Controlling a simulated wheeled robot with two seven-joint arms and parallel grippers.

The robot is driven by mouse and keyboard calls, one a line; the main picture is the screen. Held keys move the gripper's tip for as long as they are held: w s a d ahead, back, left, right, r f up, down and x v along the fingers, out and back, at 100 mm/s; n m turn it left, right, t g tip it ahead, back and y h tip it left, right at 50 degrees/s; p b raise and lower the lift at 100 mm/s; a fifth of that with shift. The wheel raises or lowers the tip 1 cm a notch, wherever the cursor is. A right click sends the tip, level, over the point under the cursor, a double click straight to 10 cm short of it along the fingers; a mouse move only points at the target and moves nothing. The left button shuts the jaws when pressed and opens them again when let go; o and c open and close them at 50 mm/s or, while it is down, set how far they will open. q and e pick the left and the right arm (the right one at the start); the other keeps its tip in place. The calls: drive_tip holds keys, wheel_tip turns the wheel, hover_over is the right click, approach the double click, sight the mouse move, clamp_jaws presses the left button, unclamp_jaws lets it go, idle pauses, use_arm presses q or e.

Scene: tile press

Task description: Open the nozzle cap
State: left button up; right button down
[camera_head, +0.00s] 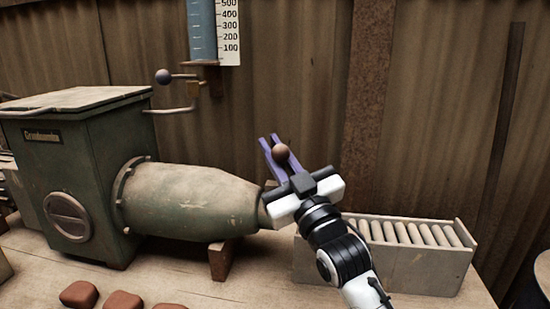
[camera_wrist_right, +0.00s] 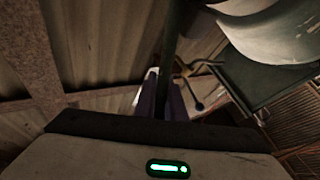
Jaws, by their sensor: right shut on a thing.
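The green press (camera_head: 75,165) stands at the left, and its tapering nozzle (camera_head: 195,200) points right. The nozzle's right end and the cap there are mostly hidden behind my right gripper. A brown ball knob (camera_head: 281,152) shows between the purple fingers of my right gripper (camera_head: 270,146), just above the nozzle's tip. In the right wrist view a dark bar (camera_wrist_right: 168,55) runs down between the fingers, and they are shut on this cap handle. My left gripper is out of view.
A grey roller tray (camera_head: 425,262) stands on the bench right of the nozzle. A lever with a grey ball (camera_head: 163,76) sticks out above the press. A water gauge (camera_head: 228,35) hangs on the wall. Reddish clay pieces (camera_head: 123,300) lie at the front.

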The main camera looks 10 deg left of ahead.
drive_tip(key=shift+s+f+n+y+b, duration=0.25)
drive_tip(key=shift+s+n+y+b, duration=0.1)
drive_tip(key=shift+n+b, duration=0.15)
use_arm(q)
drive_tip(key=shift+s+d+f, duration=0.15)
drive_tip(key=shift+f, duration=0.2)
use_arm(e)
drive_tip(key=shift+s+r+n+y, duration=0.1)
drive_tip(key=shift+s+n+y, duration=0.15)
drive_tip(key=shift+n+y, duration=0.1)
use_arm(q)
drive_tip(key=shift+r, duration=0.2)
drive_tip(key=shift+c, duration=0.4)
